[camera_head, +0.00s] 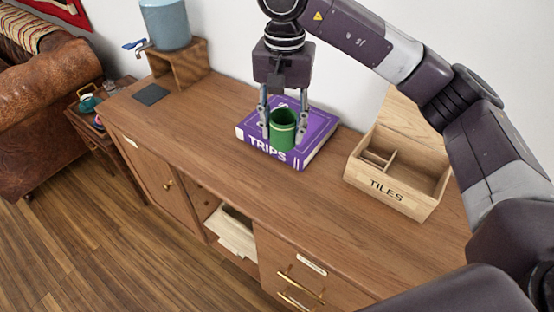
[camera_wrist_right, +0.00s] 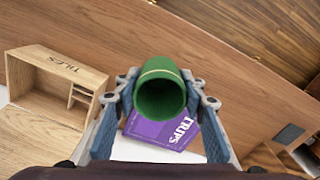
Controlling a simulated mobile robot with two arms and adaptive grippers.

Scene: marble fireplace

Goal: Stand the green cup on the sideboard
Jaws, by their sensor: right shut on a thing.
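The green cup (camera_head: 282,128) is upright between the fingers of my right gripper (camera_head: 282,130), which is shut on it. In the head view the cup shows in front of a purple book (camera_head: 318,135) marked TRIPS. I cannot tell whether its base touches the book or hangs just above it. In the right wrist view the cup (camera_wrist_right: 160,97) shows its open, empty mouth, with the right gripper's fingers (camera_wrist_right: 160,100) on both sides. The sideboard (camera_head: 205,130) is a long brown wooden one under the book. My left gripper is not in view.
An open wooden box (camera_head: 390,193) marked TILES stands right of the book. A blue dispenser (camera_head: 166,25) on a wooden stand (camera_head: 180,64) and a dark square mat (camera_head: 151,95) are at the left end. Bare top lies between mat and book and along the front.

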